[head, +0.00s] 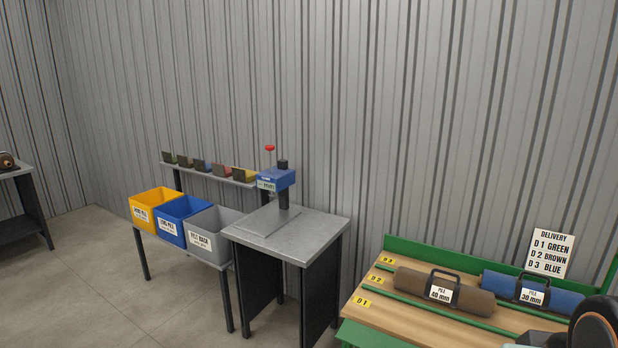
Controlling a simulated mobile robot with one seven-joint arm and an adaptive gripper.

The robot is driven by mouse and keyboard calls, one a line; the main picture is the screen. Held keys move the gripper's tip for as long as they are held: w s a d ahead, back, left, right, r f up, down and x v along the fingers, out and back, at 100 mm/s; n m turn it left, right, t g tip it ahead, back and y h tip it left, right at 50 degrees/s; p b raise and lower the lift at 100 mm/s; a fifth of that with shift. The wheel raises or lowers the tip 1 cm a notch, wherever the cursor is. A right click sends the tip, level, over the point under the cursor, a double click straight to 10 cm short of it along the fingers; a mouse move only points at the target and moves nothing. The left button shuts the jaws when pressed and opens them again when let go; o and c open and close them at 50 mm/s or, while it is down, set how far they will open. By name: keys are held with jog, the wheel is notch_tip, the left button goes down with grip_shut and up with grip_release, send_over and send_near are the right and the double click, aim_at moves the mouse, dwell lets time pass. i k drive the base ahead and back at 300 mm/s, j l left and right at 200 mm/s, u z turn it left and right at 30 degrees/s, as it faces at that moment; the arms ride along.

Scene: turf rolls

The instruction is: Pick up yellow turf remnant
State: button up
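A part of my arm shows at the lower right corner, far from the remnant. My gripper is not in view.
Orange (155,199), blue (181,223) and grey (210,241) bins stand before the shelf. The blue device (276,180) stands on a grey table (287,230). A green-edged bench (420,320) holds brown (470,299) and blue (560,297) rolls. Floor is clear at left.

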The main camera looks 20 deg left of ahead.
aim_at(239, 175)
jog(key=u, duration=1.1)
jog(key=i+j+u, duration=0.1)
jog(key=i+u, duration=0.3)
jog(key=i, duration=0.55)
jog(key=i+u, duration=0.25)
jog(key=i, duration=0.9)
jog(key=i+u, duration=0.1)
jog(key=i, duration=1.15)
jog(key=i+z, duration=0.45)
jog(key=i+j+z, duration=0.2)
jog(key=z, duration=0.25)
jog(key=i+z, duration=0.15)
jog(key=z, duration=0.25)
jog(key=i+j+z, duration=0.15)
jog(key=z, duration=0.2)
jog(key=i+j+z, duration=0.15)
jog(key=z, duration=0.25)
jog(key=i+j+z, duration=0.1)
jog(key=j+z, duration=0.2)
jog(key=i+j+z, duration=0.1)
jog(key=j+z, duration=0.15)
jog(key=j, duration=0.3)
